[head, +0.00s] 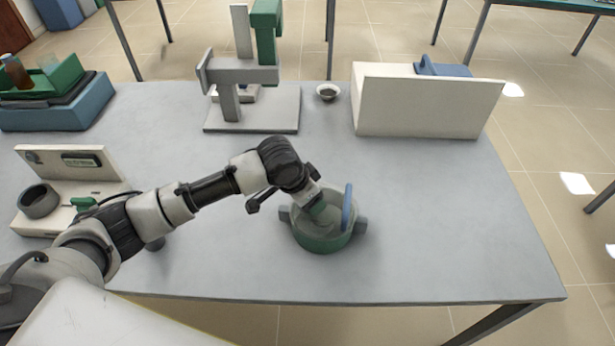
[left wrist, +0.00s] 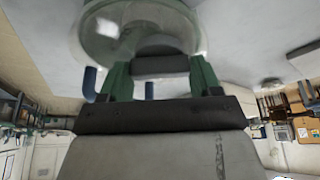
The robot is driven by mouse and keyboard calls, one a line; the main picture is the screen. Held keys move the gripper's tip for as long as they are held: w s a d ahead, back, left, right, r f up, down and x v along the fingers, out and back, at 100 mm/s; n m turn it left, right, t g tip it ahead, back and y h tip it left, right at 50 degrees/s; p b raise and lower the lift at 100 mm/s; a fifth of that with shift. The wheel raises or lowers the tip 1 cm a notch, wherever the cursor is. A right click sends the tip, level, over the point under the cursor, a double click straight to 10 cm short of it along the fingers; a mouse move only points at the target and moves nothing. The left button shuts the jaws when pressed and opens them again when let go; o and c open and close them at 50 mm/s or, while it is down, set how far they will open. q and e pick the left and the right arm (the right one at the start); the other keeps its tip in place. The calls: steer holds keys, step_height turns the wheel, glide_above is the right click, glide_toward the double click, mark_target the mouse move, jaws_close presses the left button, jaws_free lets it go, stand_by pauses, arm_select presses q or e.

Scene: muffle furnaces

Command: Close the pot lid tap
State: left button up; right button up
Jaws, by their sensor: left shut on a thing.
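A green pot (head: 318,240) with two grey side handles stands on the table, right of centre in the head view. A blue upright bar (head: 347,207) rises at its right side. My left gripper (head: 322,212) reaches down over the pot from the upper left. In the left wrist view its green fingers (left wrist: 160,78) are shut on a grey bar-like piece (left wrist: 160,65), with a clear round cover (left wrist: 115,35) behind it. Blue parts also show beside the fingers. Whether the clear cover is fully seated on the pot is hard to tell. My right gripper is not in view.
A grey stand with a green column (head: 252,105), a small bowl (head: 328,92) and a white box (head: 420,105) stand along the back. A white device (head: 75,165) with a dark ring is at the left. The table (head: 450,220) is clear right of the pot.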

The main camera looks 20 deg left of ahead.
arm_select(q)
steer(key=n+p, duration=0.2)
steer(key=p, duration=0.1)
steer(key=n+y+p, duration=0.1)
steer(key=n+p, duration=0.1)
steer(key=n+t+y+p, duration=0.1)
steer(key=n+p, duration=0.1)
steer(key=p, duration=0.1)
steer(key=shift+d+r+p, duration=0.15)
steer(key=shift+r+p, duration=0.15)
steer(key=shift+p, duration=0.05)
steer(key=shift+f+n+y+p, duration=0.25)
steer(key=shift+n+y+p, duration=0.45)
steer(key=shift+n+p, duration=0.8)
steer(key=o, duration=0.9)
steer(key=b+v, duration=0.1)
steer(key=v, duration=0.9)
steer(key=shift+s+r, duration=0.2)
steer(key=shift+r, duration=0.15)
